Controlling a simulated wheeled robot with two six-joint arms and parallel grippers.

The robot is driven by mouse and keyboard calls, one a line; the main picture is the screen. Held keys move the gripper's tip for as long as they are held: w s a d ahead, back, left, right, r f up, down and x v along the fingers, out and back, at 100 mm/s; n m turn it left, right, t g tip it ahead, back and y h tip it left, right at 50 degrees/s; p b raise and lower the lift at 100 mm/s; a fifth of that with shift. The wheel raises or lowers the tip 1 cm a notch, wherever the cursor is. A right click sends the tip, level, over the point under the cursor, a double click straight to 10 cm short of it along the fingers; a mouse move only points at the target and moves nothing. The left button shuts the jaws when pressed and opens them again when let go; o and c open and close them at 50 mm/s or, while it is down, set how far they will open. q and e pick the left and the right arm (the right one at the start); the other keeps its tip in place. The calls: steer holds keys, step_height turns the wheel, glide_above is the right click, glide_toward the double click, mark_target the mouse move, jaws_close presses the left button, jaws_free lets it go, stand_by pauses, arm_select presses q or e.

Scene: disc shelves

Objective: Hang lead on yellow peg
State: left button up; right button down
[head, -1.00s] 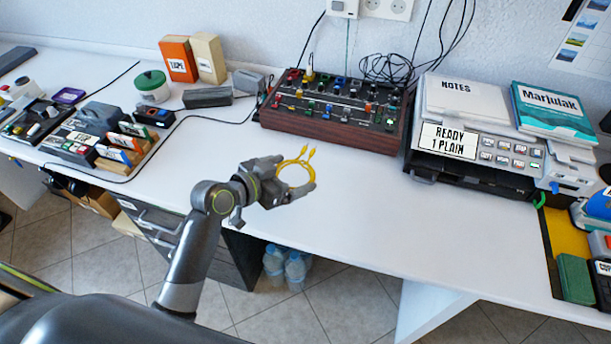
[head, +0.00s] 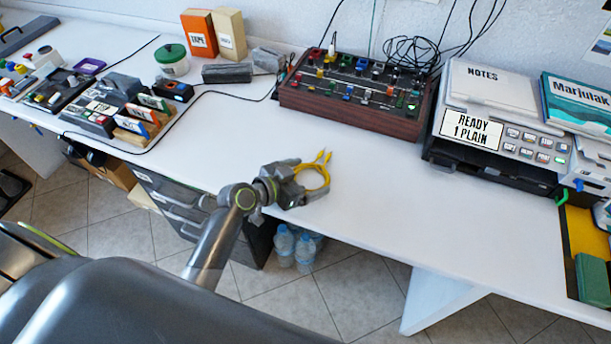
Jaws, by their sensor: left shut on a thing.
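A coiled yellow lead (head: 325,176) is in my left gripper (head: 306,184), near the front edge of the desk in the head view. The gripper is shut on one side of the coil, and the lead's two ends stick up above it. I cannot see a clear gap between the gripper and the desk edge. No yellow peg can be made out in this view. My right gripper is not in view.
A mixer-like box with coloured knobs (head: 355,95) stands at the back of the white desk (head: 230,140). A printer (head: 478,125) is to the right. A green-lidded jar (head: 172,62) and boxes stand at the back left. The desk's middle is clear.

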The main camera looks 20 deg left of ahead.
arm_select(q)
steer(key=o, duration=0.7)
steer(key=shift+f, duration=0.1)
steer(key=shift+s+a, duration=0.25)
steer(key=shift+s, duration=0.05)
steer(key=b+v, duration=0.1)
steer(key=v, duration=1.5)
steer(key=shift+s+r, duration=0.25)
steer(key=shift+r, duration=0.15)
